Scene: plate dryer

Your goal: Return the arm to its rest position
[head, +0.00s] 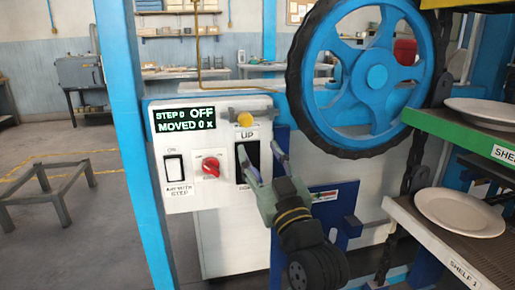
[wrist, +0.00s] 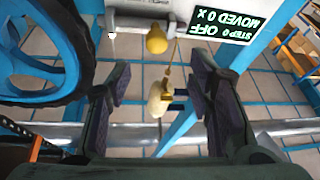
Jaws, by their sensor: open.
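My gripper (head: 259,160) is open and empty in front of the white control panel (head: 180,187), near the black slot marked UP. Its arm reaches up from the lower right. In the wrist view, the fingers (wrist: 160,95) stand wide apart on both sides. A pale yellow object (wrist: 159,98) shows between them, but I cannot tell its distance. A yellow knob (wrist: 156,40) appears above it; the knob also shows on the panel top in the head view (head: 245,119). The panel display (head: 184,119) reads "STEP 0 OFF" and "MOVED 0 x".
A blue handwheel (head: 377,75) is close at the upper right. Shelves with white plates (head: 460,212) stand at the right. A blue post (head: 134,130) rises left of the panel. The floor at the left is open around a low metal frame (head: 48,190).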

